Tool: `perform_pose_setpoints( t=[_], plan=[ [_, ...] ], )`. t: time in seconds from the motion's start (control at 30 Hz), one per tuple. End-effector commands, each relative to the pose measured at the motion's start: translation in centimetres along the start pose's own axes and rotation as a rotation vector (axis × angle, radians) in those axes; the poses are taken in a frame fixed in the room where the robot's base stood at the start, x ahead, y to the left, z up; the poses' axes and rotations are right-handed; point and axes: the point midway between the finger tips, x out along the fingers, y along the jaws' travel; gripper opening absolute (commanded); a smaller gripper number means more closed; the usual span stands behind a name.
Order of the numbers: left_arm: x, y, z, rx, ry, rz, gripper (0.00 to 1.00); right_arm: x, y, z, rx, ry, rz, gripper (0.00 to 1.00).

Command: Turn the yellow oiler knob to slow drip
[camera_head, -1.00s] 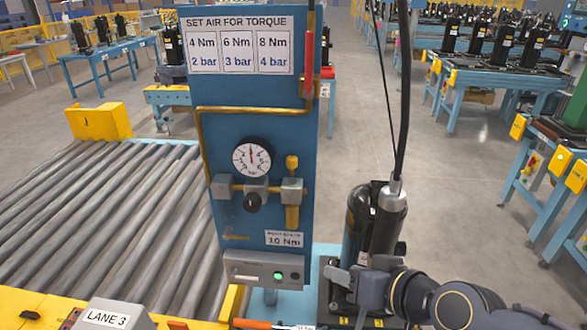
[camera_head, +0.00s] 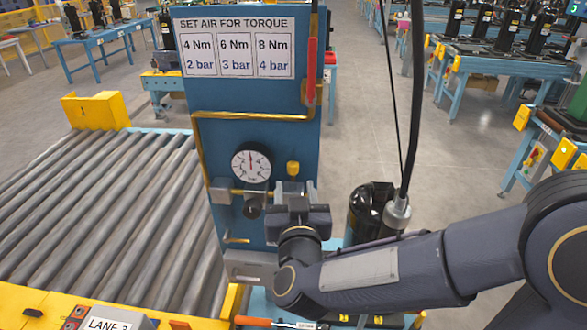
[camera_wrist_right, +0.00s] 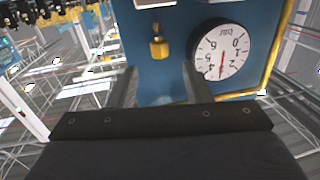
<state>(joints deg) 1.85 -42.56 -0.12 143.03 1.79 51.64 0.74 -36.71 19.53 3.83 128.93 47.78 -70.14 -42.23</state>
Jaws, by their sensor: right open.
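The yellow oiler knob (camera_head: 292,168) is on the blue panel (camera_head: 265,140), right of the round pressure gauge (camera_head: 251,166). My right gripper (camera_head: 295,187) is in front of the panel just below the knob and hides the fittings under it. In the wrist view, where the gauge appears upside down, the knob (camera_wrist_right: 158,46) lies just beyond the fingertips and sideways between them. My right gripper (camera_wrist_right: 158,72) is open there, with nothing between its fingers. The knob's drip marking is too small to read. My left gripper is not in view.
A black regulator knob (camera_head: 253,208) sits below the gauge, left of my gripper. A black compressor (camera_head: 368,212) and a hanging tool (camera_head: 397,212) on a cable are right of the panel. A roller conveyor (camera_head: 90,220) fills the left side.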

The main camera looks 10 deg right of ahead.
Motion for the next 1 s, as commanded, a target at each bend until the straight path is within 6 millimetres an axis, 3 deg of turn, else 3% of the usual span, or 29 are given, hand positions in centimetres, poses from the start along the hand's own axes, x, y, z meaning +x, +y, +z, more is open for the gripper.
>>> perform_pose_setpoints(
  t=[0.3, 0.47, 0.73, 1.0],
  plan=[
    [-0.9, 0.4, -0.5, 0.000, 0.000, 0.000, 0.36, 5.0, 0.1, -0.1, 0.001, -0.002, 0.000, 0.45],
    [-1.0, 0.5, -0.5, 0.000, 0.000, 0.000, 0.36, 6.1, 0.1, 0.0, 0.003, -0.001, -0.001, 0.45],
    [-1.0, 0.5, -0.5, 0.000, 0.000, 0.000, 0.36, 6.2, 0.1, 0.0, 0.002, -0.001, -0.002, 0.45],
    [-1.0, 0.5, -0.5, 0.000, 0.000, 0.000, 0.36, 6.2, 0.1, 0.0, 0.002, -0.001, -0.002, 0.10]
  ],
)
